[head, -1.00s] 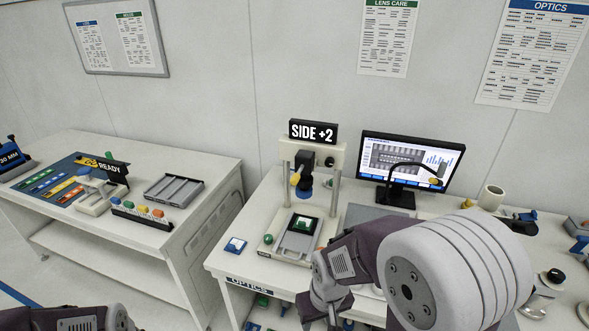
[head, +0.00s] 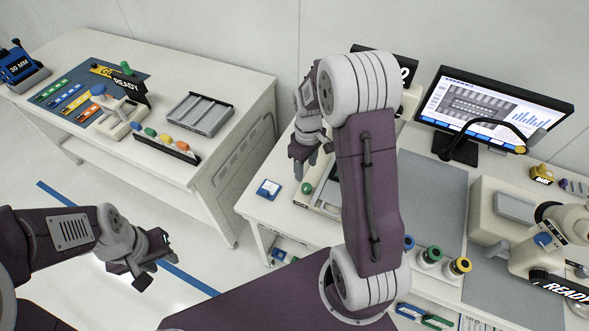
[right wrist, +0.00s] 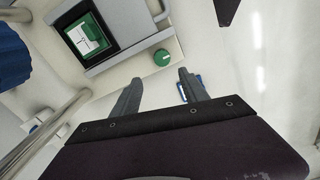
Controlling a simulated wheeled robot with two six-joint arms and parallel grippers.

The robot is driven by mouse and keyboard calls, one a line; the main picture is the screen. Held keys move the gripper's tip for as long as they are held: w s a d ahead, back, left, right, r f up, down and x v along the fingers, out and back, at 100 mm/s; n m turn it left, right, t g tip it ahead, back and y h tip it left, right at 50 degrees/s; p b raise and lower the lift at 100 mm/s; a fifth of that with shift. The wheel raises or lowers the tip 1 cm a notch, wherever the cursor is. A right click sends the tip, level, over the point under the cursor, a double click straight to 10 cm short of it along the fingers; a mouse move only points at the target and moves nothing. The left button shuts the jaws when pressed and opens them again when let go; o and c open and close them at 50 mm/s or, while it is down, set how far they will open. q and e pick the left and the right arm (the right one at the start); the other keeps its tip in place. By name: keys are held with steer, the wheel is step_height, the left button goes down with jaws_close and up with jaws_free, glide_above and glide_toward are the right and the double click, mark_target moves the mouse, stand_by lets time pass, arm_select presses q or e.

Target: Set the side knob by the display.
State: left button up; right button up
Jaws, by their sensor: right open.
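The display (head: 404,69) is a black sign on the bonder. Only its right end with a "2" shows past my right arm in the head view; the side knob is hidden there. My right gripper (head: 304,168) is open and empty, above the left part of the bonder's base. In the right wrist view its two fingers (right wrist: 160,92) stand apart, near a green round knob (right wrist: 161,57) on the base. That green knob also shows in the head view (head: 307,188). My left gripper (head: 140,275) hangs over the floor at the lower left; its opening is unclear.
A grey tray (right wrist: 121,18) with a green square piece (right wrist: 88,35) lies on the bonder base. A monitor (head: 490,109) stands to the right. A blue-and-white block (head: 268,188) lies at the bench's left edge. A microscope (head: 545,245) stands far right.

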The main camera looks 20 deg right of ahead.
mark_target(307, 187)
steer(key=s, duration=0.3)
steer(key=shift+f, duration=0.25)
steer(key=f, duration=0.2)
steer(key=w+f, duration=0.1)
steer(key=f, duration=0.4)
steer(key=shift+w+p, duration=0.3)
steer(key=shift+p, duration=0.05)
steer(key=shift+s+f, duration=0.15)
steer(key=shift+f, duration=0.15)
steer(key=shift+s+f, duration=0.1)
steer(key=shift+s, duration=0.1)
steer(key=shift+w+f, duration=0.1)
steer(key=shift+w, duration=0.05)
steer(key=shift+c, duration=1.2)
arm_select(q)
steer(key=shift+s+a+r, duration=0.1)
steer(key=shift+s+r, duration=0.5)
steer(key=shift+s, duration=0.15)
arm_select(e)
jaws_close()
